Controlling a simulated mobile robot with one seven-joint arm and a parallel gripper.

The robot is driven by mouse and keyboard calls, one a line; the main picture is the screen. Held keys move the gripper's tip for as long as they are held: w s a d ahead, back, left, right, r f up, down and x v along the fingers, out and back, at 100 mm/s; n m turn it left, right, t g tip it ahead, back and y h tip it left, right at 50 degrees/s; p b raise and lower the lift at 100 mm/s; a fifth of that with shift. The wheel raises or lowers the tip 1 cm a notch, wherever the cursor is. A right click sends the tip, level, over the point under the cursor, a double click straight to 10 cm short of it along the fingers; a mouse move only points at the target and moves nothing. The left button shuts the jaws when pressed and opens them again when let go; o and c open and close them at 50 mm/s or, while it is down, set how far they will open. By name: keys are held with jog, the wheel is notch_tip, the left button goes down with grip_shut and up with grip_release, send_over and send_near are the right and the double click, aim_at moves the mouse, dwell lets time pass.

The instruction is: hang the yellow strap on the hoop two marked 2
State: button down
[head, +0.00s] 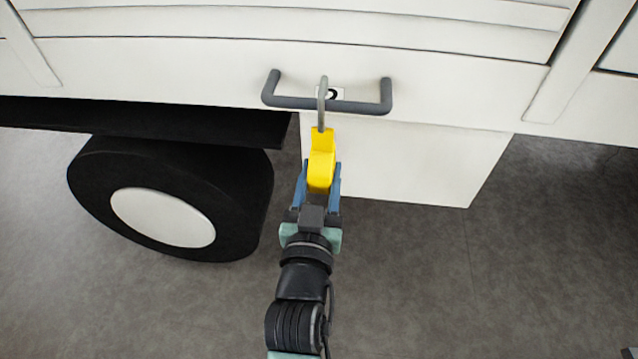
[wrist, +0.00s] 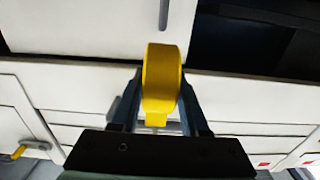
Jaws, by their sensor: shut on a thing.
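The yellow strap (head: 321,160) is upright in my gripper (head: 322,172), between its two blue fingers. The strap also fills the middle of the wrist view (wrist: 161,85). A grey hook (head: 322,104) rises from the strap's top end. In the head view the hook crosses the dark grey hoop (head: 285,102) near the middle of its bar; I cannot tell whether it hangs on the bar or is only in front of it. The hoop is fixed to a white panel. A small label (head: 338,94) sits behind the hook, and its mark is partly hidden.
A black wheel with a white hub (head: 163,217) stands to the left of my arm. A white box-like panel (head: 420,160) hangs below the hoop. A small yellow thing (wrist: 19,152) shows at left in the wrist view.

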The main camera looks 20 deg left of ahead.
jog(key=shift+x, duration=1.1)
jog(key=shift+f+b, duration=1.25)
jog(key=shift+f, duration=0.1)
jog(key=shift+c, duration=2.2)
grip_release()
jog(key=shift+o, duration=0.6)
jog(key=shift+f, duration=0.15)
jog(key=v, duration=1.3)
jog(key=shift+p, duration=0.35)
jog(key=shift+w+r, duration=0.15)
jog(key=shift+r, duration=0.1)
